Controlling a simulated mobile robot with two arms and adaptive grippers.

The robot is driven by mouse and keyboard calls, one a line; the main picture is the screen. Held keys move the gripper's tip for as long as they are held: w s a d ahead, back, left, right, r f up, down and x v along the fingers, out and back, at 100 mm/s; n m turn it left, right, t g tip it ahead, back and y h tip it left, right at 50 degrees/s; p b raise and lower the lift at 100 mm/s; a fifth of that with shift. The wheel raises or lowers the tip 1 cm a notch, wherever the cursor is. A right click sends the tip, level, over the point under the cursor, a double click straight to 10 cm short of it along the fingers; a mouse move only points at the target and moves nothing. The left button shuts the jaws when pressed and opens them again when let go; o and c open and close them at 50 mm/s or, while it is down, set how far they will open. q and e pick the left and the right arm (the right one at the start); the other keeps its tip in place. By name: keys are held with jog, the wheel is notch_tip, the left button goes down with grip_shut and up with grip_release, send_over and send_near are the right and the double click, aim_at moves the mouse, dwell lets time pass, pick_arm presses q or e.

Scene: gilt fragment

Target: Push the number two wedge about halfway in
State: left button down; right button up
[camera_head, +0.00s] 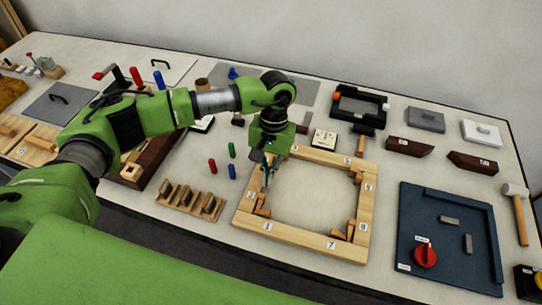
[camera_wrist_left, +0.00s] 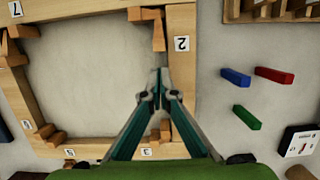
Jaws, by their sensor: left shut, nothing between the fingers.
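A light wooden frame (camera_head: 300,247) lies on the table, with small wooden wedges at its inner corners. The number 2 label (camera_wrist_left: 181,43) is on the frame's side bar. A wooden wedge (camera_wrist_left: 158,35) stands along the inner face beside that label, and it also shows in the head view (camera_head: 262,212). My left gripper (camera_head: 266,184) points down over the same side bar; its fingers (camera_wrist_left: 158,92) are shut and empty. In the wrist view the tips are apart from this wedge. Another wedge (camera_wrist_left: 164,128) is partly hidden behind the fingers. My right gripper is not in view.
Red, green and blue pegs (camera_head: 232,171) and a wooden rack (camera_head: 190,198) stand left of the frame. A dark blue board (camera_head: 449,220) with a red knob lies to the right. The frame's middle is clear.

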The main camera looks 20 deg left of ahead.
pick_arm(q)
jog(key=shift+s+p, duration=0.35)
jog(key=shift+s, duration=0.55)
